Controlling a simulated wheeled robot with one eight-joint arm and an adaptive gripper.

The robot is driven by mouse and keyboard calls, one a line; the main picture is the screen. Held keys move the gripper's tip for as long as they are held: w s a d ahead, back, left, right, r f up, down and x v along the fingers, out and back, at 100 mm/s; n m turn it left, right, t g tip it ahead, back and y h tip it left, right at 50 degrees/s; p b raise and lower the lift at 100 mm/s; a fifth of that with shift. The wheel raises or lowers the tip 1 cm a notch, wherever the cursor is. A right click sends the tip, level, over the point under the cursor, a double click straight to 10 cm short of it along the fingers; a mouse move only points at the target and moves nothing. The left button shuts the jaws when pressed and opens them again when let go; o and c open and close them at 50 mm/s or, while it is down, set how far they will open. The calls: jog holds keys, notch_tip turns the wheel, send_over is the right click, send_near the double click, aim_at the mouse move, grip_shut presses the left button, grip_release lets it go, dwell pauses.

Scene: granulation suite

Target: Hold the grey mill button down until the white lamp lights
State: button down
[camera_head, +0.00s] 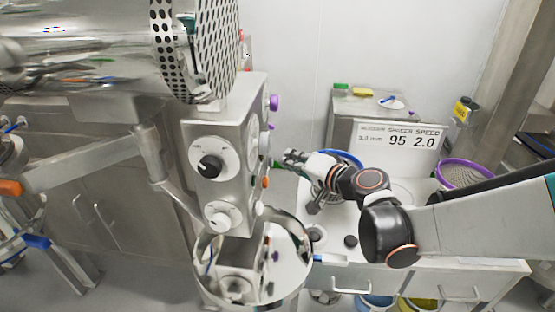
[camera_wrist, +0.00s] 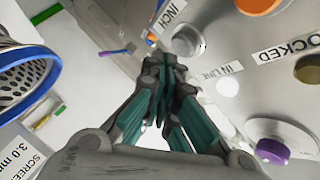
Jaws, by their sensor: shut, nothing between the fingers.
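The grey button (camera_wrist: 187,41) sits on the steel panel beside the INCH label (camera_wrist: 170,14) in the wrist view. My gripper (camera_wrist: 165,65) is shut and empty, its tips just short of the button in the picture; I cannot tell whether they touch it. A small white disc (camera_wrist: 228,87), possibly the white lamp, is beside the IN LINE label (camera_wrist: 230,68); I cannot tell whether it is lit. In the head view my gripper (camera_head: 290,157) points left at the side of the machine column (camera_head: 222,135). The grey button cannot be made out there.
An orange knob (camera_wrist: 258,5), an olive knob (camera_wrist: 308,68) and a purple knob (camera_wrist: 272,150) are on the same panel. A blue-rimmed sieve (camera_wrist: 22,82) lies left of my gripper. A 95 2.0 sign (camera_head: 400,139) stands on the bench behind my arm.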

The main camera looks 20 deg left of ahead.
jog(key=shift+d, duration=0.1)
jog(key=shift+w+d, duration=0.2)
jog(key=shift+d, duration=0.6)
jog(key=shift+w+d, duration=0.2)
jog(key=shift+d, duration=0.6)
jog(key=shift+w+d, duration=0.2)
jog(key=shift+d, duration=0.6)
